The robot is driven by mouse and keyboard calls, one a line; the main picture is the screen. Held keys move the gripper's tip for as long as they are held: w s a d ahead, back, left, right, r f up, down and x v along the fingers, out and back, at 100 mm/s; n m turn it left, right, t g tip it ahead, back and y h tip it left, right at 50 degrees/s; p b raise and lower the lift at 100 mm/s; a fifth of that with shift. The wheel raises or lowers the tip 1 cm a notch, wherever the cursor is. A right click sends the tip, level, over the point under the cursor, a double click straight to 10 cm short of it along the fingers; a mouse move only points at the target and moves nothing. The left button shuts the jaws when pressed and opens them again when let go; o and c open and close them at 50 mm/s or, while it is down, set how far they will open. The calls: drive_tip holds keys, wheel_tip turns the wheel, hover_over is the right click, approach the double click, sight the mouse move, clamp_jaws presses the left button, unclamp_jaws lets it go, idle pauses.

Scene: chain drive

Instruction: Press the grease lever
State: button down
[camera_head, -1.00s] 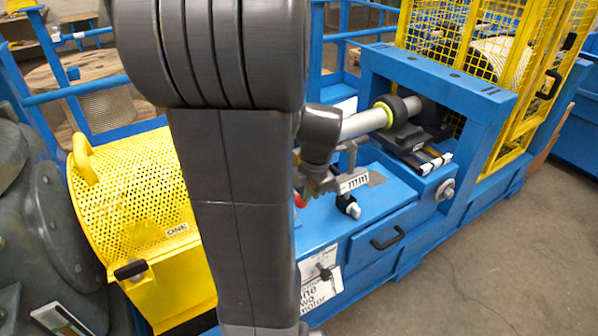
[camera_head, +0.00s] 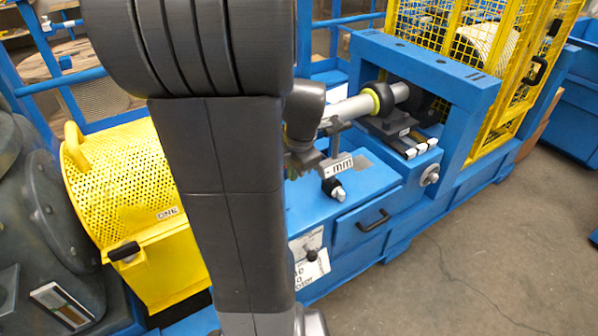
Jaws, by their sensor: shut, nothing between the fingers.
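My arm fills the middle of the view and hides part of the blue machine (camera_head: 345,205). My gripper (camera_head: 306,163) shows only in part at the arm's right edge, over the machine's blue top; its fingertips are hard to make out. A black and silver knob-like part (camera_head: 334,189) sits just right of it, below a small plate marked "mm" (camera_head: 338,167). A small dark lever-like handle (camera_head: 311,256) is on the machine's front by a white sign. I cannot tell which of these is the grease lever, or whether my gripper touches anything.
A yellow perforated guard (camera_head: 125,175) stands at left beside a dark grey housing. A grey shaft (camera_head: 350,108) runs to the blue frame (camera_head: 425,62) at the back. A yellow mesh cage (camera_head: 500,60) is behind. The concrete floor (camera_head: 480,250) at right is clear.

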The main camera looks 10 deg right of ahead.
drive_tip(key=s+v, duration=0.1)
drive_tip(key=v, duration=0.8)
drive_tip(key=shift+d+r, duration=0.15)
drive_tip(key=shift+d, duration=0.15)
drive_tip(key=shift+s, duration=0.1)
idle(1.9)
